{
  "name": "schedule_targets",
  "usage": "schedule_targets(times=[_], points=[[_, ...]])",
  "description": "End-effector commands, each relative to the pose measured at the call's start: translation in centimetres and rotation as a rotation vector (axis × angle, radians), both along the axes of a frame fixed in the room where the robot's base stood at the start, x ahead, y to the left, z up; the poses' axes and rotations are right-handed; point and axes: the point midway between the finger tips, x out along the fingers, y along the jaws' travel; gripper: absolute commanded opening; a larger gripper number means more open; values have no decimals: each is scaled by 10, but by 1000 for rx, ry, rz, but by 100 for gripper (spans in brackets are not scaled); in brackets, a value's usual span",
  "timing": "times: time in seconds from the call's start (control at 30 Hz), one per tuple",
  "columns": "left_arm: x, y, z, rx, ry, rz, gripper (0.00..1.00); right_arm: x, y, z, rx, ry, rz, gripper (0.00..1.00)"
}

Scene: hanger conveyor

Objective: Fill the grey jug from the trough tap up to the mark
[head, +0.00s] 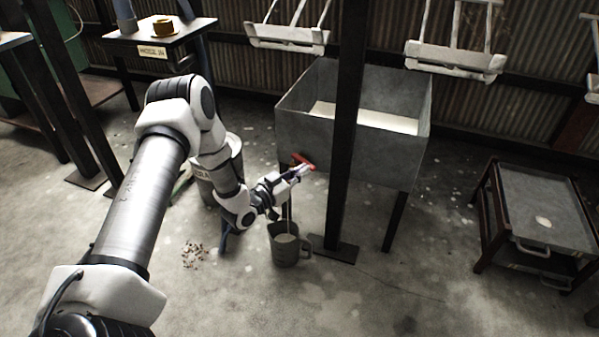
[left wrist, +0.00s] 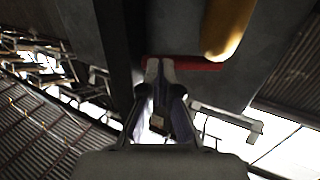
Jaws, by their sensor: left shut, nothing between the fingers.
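The grey jug (head: 285,256) stands upright on the floor below the trough (head: 305,135), its handle on the right. A thin pale stream (head: 289,211) falls from the tap into it, and pale liquid shows inside. The mark cannot be made out. The tap's red handle (head: 304,161) is at the trough's lower front; it also shows in the left wrist view (left wrist: 200,63), beside a brass-coloured spout (left wrist: 228,28). My left gripper (head: 301,172) is shut and empty, its fingertips (left wrist: 159,66) at the red handle, apparently touching it. My right gripper is out of view.
A dark post (head: 345,130) stands before the trough, just right of the jug. A bucket (head: 222,178) stands behind my left arm. A low metal-topped cart (head: 547,205) is at right, a small table (head: 180,38) at back left. White hangers (head: 455,60) hang above.

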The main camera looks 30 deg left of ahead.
Motion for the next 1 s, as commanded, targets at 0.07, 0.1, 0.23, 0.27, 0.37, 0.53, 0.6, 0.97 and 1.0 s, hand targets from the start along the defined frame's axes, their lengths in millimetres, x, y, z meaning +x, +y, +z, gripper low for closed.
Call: schedule_targets(times=[0.07,0.1,0.23,0.27,0.37,0.53,0.6,0.97,1.0], points=[[1,0,0,0,0,9,0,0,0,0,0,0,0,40],[1,0,0,0,0,14,0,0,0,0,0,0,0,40],[2,-2,0,0,0,32,0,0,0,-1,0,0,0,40],[2,-2,0,0,0,36,0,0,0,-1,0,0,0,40],[3,-4,0,-1,0,59,0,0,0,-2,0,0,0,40],[7,-7,0,0,0,128,0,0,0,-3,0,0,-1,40],[9,-9,0,0,1,167,0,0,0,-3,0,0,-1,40],[23,-14,1,0,0,209,0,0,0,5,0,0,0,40],[24,-15,1,0,0,209,0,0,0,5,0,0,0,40]])
